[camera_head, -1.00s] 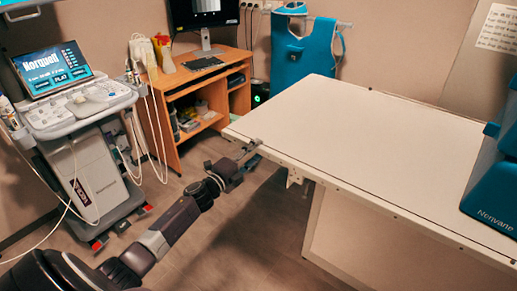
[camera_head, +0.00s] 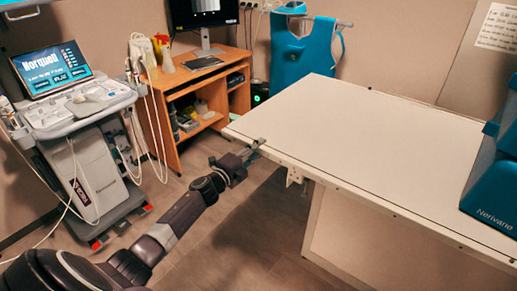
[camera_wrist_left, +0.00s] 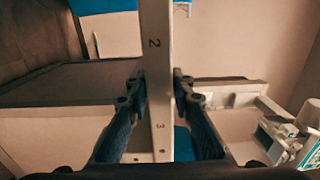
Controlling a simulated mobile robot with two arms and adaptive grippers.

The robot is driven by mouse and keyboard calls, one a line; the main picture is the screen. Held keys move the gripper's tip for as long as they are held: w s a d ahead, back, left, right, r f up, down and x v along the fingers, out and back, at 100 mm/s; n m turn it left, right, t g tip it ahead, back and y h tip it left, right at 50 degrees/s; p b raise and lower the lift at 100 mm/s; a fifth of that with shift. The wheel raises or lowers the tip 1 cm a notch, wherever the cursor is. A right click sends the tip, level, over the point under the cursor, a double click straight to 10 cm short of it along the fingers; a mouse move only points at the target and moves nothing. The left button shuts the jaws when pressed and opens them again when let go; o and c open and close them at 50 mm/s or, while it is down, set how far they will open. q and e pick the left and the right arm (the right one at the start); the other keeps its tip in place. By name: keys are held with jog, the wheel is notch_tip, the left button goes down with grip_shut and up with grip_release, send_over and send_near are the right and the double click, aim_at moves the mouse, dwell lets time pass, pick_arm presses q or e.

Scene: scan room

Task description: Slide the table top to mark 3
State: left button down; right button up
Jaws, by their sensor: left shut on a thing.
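The white table top (camera_head: 370,140) extends from the middle to the right in the head view. My left gripper (camera_head: 256,146) is at its near edge, close to the left corner. In the left wrist view, my left gripper's fingers (camera_wrist_left: 158,92) are on either side of a pale strip (camera_wrist_left: 157,60) along the table's edge and shut on it. The strip bears a printed 2 above the fingers and a 3 just below fingertip level. The exact contact is partly hidden by the fingers. My right gripper is in neither view.
A blue device (camera_head: 495,180) stands on the table top at the right. An ultrasound cart (camera_head: 85,140) is at the left, and a wooden desk (camera_head: 195,90) is behind. A blue apron (camera_head: 302,60) hangs at the back. Floor is clear between cart and table.

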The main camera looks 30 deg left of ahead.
aim_at(281, 162)
pick_arm(q)
jog(key=shift+d, duration=0.35)
jog(key=d, duration=0.3)
jog(key=d+p, duration=0.1)
jog(key=d, duration=0.2)
jog(key=s+d, duration=0.1)
jog(key=d, duration=0.3)
jog(key=shift+p, duration=0.3)
jog(key=shift+d, duration=0.15)
jog(key=shift+w+a, duration=0.15)
jog(key=shift+a, duration=0.2)
jog(key=c, duration=1.7)
grip_release()
jog(key=shift+a, duration=0.2)
jog(key=shift+s+f, duration=0.1)
jog(key=shift+s, duration=0.3)
jog(key=s, duration=0.7)
jog(key=s+a, duration=0.1)
jog(key=s, duration=0.3)
jog(key=shift+s, duration=0.1)
